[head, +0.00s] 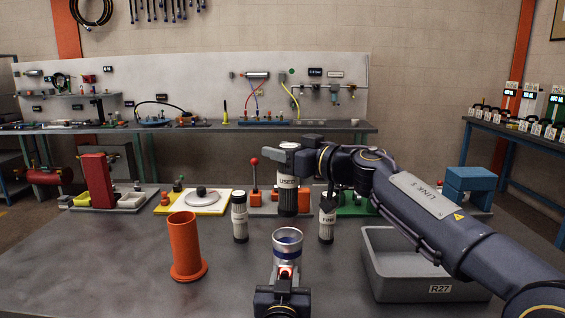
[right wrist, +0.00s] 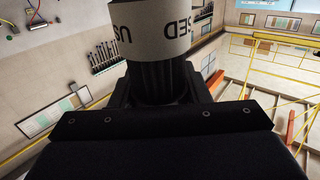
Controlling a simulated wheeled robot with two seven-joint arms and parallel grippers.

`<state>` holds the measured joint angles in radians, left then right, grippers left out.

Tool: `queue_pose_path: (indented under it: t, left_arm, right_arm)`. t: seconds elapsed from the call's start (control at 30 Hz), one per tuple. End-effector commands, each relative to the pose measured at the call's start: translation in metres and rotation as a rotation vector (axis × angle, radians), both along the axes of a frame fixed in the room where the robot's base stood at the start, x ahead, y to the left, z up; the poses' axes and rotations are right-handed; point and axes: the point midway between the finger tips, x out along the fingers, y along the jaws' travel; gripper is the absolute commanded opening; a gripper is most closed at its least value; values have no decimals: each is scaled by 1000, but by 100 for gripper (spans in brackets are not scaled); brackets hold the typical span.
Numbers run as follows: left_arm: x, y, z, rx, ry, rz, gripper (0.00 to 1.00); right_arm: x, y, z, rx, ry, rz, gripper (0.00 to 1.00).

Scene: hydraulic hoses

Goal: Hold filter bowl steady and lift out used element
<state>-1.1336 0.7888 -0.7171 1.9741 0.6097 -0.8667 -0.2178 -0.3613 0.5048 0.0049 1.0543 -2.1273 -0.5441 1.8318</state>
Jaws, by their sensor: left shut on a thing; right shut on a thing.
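My right gripper (head: 294,158) is shut on the element's top end. The right wrist view shows the label (right wrist: 165,25) and the dark ribbed body. The fingertips are mostly hidden.
A grey bin (head: 388,285) marked R27 stands at right, below my right arm. An orange flanged tube (head: 187,247) stands at left. Two white-labelled dark cylinders, left (head: 240,217) and right (head: 327,218), flank the element. Coloured fixtures line the table's back. The near left table is clear.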

Motion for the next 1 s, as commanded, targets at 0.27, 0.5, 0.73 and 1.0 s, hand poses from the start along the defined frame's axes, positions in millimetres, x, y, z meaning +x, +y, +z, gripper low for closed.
queue_pose_path:
  t: [0.27, 0.5, 0.73, 1.0]
  left_arm:
    - [0, 0, 0, 0, -1, 0, 41]
    - [0, 0, 0, 0, 0, 0, 56]
    - [-5, 0, 1, -1, -1, -1, 56]
    - [-54, 2, 1, -2, 0, -4, 56]
  right_arm:
    - [0, 0, 0, 1, -1, 0, 6]
    - [0, 0, 0, 1, -1, 0, 6]
    - [0, 0, 0, 1, -1, 0, 6]
    - [0, 0, 0, 1, -1, 0, 6]
